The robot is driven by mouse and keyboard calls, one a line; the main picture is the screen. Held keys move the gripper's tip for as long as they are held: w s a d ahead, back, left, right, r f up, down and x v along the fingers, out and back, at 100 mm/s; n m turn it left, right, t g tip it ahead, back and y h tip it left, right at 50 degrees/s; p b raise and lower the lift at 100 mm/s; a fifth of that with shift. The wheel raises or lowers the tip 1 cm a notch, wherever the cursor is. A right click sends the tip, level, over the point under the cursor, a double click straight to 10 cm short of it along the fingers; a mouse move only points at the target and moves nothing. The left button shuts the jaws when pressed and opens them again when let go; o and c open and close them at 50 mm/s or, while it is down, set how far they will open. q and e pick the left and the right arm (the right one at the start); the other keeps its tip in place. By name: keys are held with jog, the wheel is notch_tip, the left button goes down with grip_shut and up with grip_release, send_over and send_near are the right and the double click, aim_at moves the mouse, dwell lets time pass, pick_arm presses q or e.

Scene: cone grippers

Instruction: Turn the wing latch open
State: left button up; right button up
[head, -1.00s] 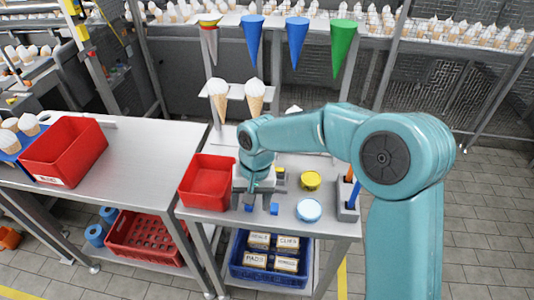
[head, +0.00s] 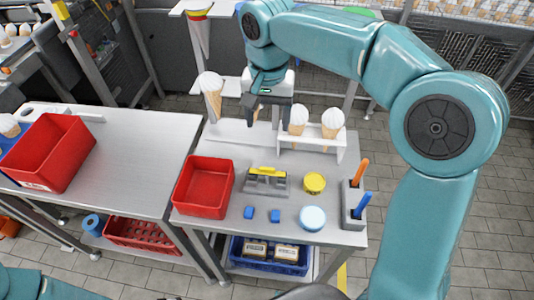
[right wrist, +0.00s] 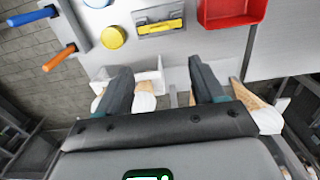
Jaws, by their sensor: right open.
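A grey fixture with a yellow bar across its top, which looks like the wing latch (head: 267,172), sits mid-bench. The bar lies roughly crosswise in the head view. The fixture also shows at the top of the right wrist view (right wrist: 160,25). My right gripper (head: 266,108) is open and empty, raised behind the latch near the cone holder. In the right wrist view its two fingers (right wrist: 163,82) are spread wide, with the latch well beyond their tips. My left gripper is out of view; only a piece of my left arm shows at the bottom left.
A red bin (head: 205,187) stands left of the latch. A white cone holder (head: 340,150) stands behind; a tool holder (head: 353,205) stands right.

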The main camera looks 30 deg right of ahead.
aim_at(267, 168)
jog(key=f, duration=1.6)
jog(key=shift+s+a+p, duration=0.25)
jog(key=shift+s+p, duration=0.05)
jog(key=shift+r, duration=0.1)
jog(key=c, duration=1.1)
jog(key=shift+o, duration=0.2)
